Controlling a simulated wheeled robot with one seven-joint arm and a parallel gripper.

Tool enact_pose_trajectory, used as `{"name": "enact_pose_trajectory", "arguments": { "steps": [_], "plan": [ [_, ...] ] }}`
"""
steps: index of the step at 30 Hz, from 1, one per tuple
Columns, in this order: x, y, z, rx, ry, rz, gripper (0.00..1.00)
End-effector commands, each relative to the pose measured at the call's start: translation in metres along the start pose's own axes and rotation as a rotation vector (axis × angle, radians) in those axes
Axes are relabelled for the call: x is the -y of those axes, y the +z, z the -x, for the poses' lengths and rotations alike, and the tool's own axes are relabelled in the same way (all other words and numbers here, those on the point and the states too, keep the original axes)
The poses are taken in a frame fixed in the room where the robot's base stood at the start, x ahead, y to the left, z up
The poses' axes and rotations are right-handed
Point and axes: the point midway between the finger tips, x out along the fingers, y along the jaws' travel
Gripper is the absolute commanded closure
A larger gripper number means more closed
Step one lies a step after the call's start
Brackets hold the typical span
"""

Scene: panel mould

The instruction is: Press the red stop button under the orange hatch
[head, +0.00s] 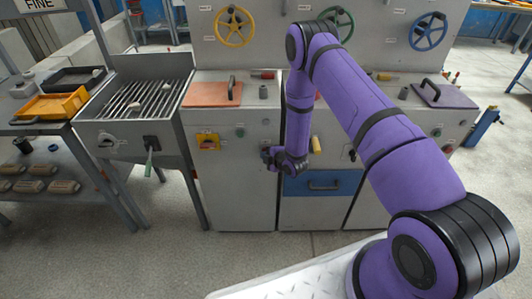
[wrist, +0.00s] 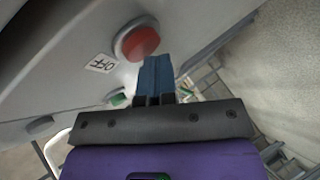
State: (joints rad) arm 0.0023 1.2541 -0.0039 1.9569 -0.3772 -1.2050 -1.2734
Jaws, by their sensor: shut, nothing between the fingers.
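The orange hatch (head: 205,95) lies flat on the sloping top of the left grey cabinet, with a dark handle on it; it looks closed. In the wrist view a round red button (wrist: 140,42) sits in a grey ring on the panel, beside an "OFF" label (wrist: 102,63). My gripper (wrist: 155,62) is shut and empty, its blue fingertips close beside the red button's lower edge in the picture. I cannot tell whether they touch. In the head view my gripper (head: 268,156) is at the cabinet front, right of and below the hatch; the red button cannot be made out there.
A blue drawer (head: 322,183) is to the right. A purple hatch (head: 445,95) is further right. A grated metal basin (head: 140,105) stands left.

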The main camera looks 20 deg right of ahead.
Motion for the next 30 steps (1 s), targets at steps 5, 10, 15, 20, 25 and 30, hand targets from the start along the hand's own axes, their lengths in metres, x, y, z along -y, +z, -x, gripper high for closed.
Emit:
{"name": "enact_pose_trajectory", "arguments": {
  "steps": [5,10,15,20,25,30],
  "plan": [
    [-0.001,0.001,-0.001,0.001,0.001,0.0,1.0],
    [-0.001,0.0,0.0,0.001,0.001,0.0,1.0],
    [0.002,-0.002,0.003,0.001,0.0,0.0,1.0],
    [0.006,-0.006,0.009,0.001,0.001,0.0,1.0],
    [0.009,-0.008,0.012,0.001,0.0,0.0,1.0],
    [0.009,-0.008,0.012,0.001,0.0,0.0,1.0]
  ]
}}
